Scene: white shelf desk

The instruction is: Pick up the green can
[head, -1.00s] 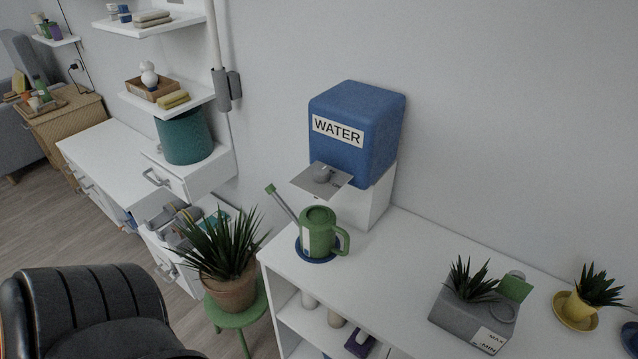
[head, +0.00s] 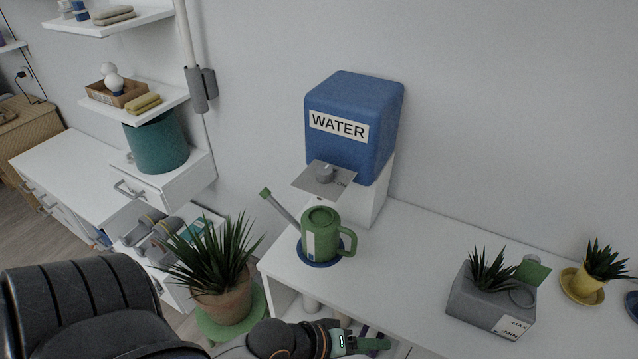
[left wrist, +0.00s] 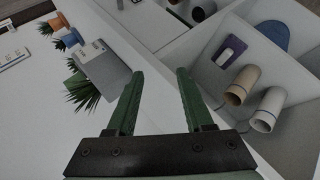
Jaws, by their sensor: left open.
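The green can (head: 322,238) is a watering can with a long spout pointing up and left and a handle on the right. It stands upright on a blue round mat (head: 303,256) at the left end of the white shelf desk, below the water dispenser. My left gripper (head: 374,344) is at the bottom of the head view, below and in front of the can and apart from it. In the left wrist view the left gripper (left wrist: 160,80) is open, with nothing between its fingers. I cannot make out the can there. My right gripper does not show.
The blue WATER dispenser (head: 352,130) stands behind the can, its grey tray (head: 323,178) close above it. A potted plant (head: 222,290) on a green stool is at the left. A grey planter (head: 488,300) stands at the right. Rolls (left wrist: 242,86) lie in the shelf compartments.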

